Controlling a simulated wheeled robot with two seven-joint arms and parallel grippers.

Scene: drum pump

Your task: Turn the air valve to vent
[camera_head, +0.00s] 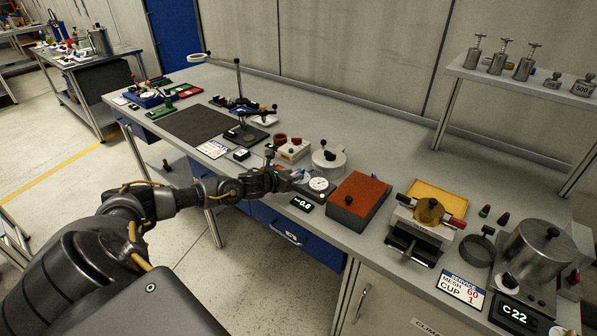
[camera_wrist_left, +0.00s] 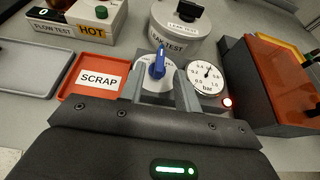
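The air valve (camera_wrist_left: 158,66) is a blue lever on a round white dial plate, its tip pointing up and slightly right in the left wrist view. My left gripper (camera_wrist_left: 161,78) is open, with one finger on each side of the lever and visible gaps; contact is not clear. In the head view my left gripper (camera_head: 296,178) largely covers the valve. A round pressure gauge marked bar (camera_wrist_left: 207,78) sits just right of the valve; it also shows in the head view (camera_head: 318,184). The dial's lettering is too small to read. My right gripper is not in view.
A grey leak test pot (camera_wrist_left: 180,28) stands behind the valve. A red scrap tray (camera_wrist_left: 75,92) lies left, and an orange-topped box (camera_head: 358,193) stands right. A small display (camera_head: 303,204) is at the table's front edge.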

